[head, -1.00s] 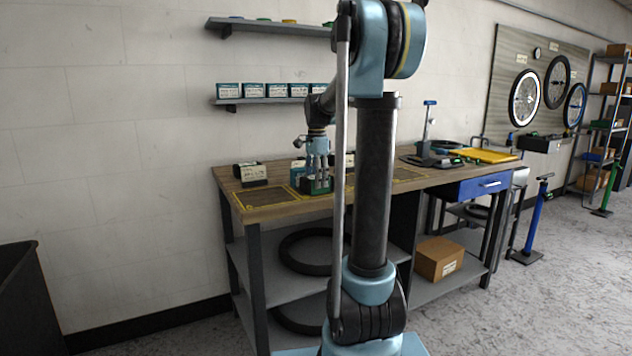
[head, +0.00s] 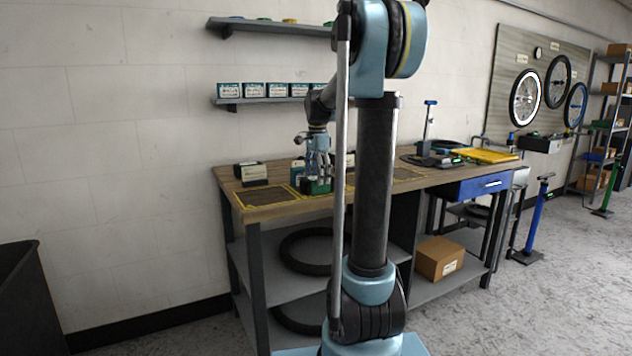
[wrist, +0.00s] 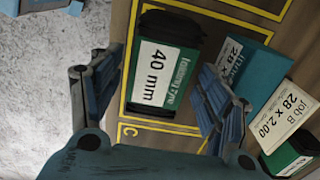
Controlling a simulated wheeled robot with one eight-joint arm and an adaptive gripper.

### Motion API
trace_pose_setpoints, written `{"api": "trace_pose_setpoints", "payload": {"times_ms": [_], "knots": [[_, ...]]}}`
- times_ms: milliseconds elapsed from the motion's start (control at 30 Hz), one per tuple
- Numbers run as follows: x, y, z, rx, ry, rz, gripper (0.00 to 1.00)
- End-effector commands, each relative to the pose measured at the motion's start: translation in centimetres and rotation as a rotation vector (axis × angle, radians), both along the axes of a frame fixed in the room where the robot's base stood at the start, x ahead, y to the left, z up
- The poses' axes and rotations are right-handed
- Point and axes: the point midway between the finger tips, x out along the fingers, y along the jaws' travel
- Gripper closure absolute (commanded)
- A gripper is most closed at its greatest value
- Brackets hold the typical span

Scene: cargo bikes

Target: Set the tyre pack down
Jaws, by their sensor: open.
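The tyre pack (wrist: 160,65) is a dark box with a green end and a white label reading "40 mm". In the wrist view it rests on the wooden bench, within a yellow outline by the letter C. My gripper (wrist: 160,85) is open, with one finger on each side of the pack and visible gaps to it. In the head view the pack (head: 318,187) shows as a green box on the bench, below my gripper (head: 318,172). The pack's underside is hidden.
A teal box (wrist: 245,70) and a box labelled "Job B 28 x 2.00" (wrist: 285,115) stand close to the right finger. A black box with a pale label (head: 254,173) stands at the bench's left. A yellow tray (head: 487,156) lies at the right.

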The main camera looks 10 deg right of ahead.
Motion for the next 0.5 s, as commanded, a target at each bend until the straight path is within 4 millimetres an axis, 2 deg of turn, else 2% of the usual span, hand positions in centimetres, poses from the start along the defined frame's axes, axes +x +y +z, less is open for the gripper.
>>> {"api": "trace_pose_setpoints", "payload": {"times_ms": [500], "knots": [[0.0, 0.0, 8.7, 0.0, 0.0, 0.0, 0.3]]}}
